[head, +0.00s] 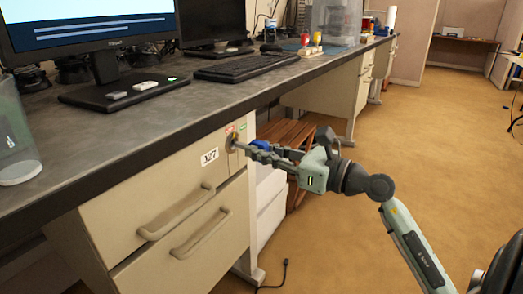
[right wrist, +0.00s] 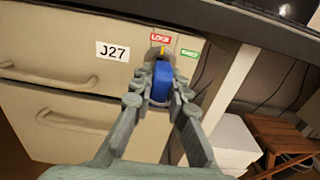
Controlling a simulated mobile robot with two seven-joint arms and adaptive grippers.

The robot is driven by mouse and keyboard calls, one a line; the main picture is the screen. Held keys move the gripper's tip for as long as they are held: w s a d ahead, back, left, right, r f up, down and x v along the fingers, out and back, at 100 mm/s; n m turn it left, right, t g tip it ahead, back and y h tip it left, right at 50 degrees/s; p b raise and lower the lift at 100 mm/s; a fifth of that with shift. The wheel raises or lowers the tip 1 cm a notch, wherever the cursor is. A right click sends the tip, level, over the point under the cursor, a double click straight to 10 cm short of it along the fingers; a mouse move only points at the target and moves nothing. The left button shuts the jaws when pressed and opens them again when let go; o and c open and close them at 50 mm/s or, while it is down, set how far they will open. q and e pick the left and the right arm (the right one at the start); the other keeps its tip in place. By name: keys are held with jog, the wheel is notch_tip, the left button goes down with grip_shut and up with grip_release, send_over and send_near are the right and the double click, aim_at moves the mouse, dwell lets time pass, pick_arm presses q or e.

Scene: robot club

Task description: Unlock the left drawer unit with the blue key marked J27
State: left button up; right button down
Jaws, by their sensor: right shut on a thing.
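The left drawer unit (head: 130,218) stands under the desk, its drawers shut, with a white J27 label (head: 209,157); the label also shows in the right wrist view (right wrist: 113,52). The lock (head: 231,142) is at the top right corner of the upper drawer. A red label (right wrist: 160,38) sits above it and a green label (right wrist: 189,53) to its right. My right gripper (head: 250,147) is shut on the blue key (right wrist: 162,82), right in front of the lock. A bit of yellow shows at the lock; I cannot tell how deep the key sits. My left gripper is not in view.
The desk top (head: 150,120) overhangs the drawers and carries monitors, a keyboard (head: 247,67) and a clear bin (head: 12,130). A wooden stool (head: 290,140) and white boxes (right wrist: 232,145) stand right of the unit. The floor (head: 400,130) to the right is open.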

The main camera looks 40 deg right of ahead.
jog(key=shift+p+x, duration=1)
jog(key=shift+x, duration=0.35)
dwell(1.8)
jog(key=shift+r+m+p, duration=0.1)
jog(key=shift+m+p, duration=1.3)
jog(key=shift+p, duration=0.55)
jog(key=shift+m, duration=0.3)
jog(key=shift+m+p, duration=1)
jog(key=shift+p, duration=0.65)
jog(key=shift+m+p, duration=0.7)
jog(key=shift+p, duration=0.1)
